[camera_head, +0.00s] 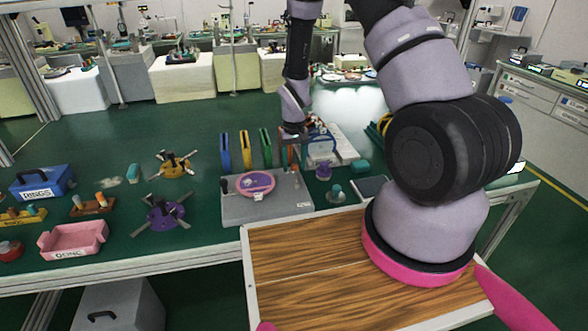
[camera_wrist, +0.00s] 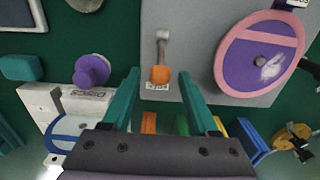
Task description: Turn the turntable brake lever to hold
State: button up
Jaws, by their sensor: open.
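The brake lever (camera_wrist: 162,45) is a short grey arm with an orange knob, on the grey turntable base (camera_wrist: 205,20) in the wrist view. The knob lies over a small white label whose text I cannot read. The purple turntable disc (camera_wrist: 262,58) with a pink rim and crossbar is right of the lever; it also shows in the head view (camera_head: 256,183). My gripper (camera_wrist: 158,75) is open, its teal fingers on either side of the knob, with gaps visible. Whether the fingers are at knob height is unclear. In the head view the lever is hard to make out near my gripper (camera_head: 291,136).
A purple knobbed piece (camera_wrist: 91,71) and a white block with a blue handle (camera_wrist: 70,125) are left of the lever. Upright blue, yellow and green plates (camera_head: 245,148) stand behind the base. A pink tray (camera_head: 72,240) and metal-armed parts (camera_head: 166,212) lie left.

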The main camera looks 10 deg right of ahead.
jog(key=shift+f, duration=1.3)
grip_shut()
dwell(0.5)
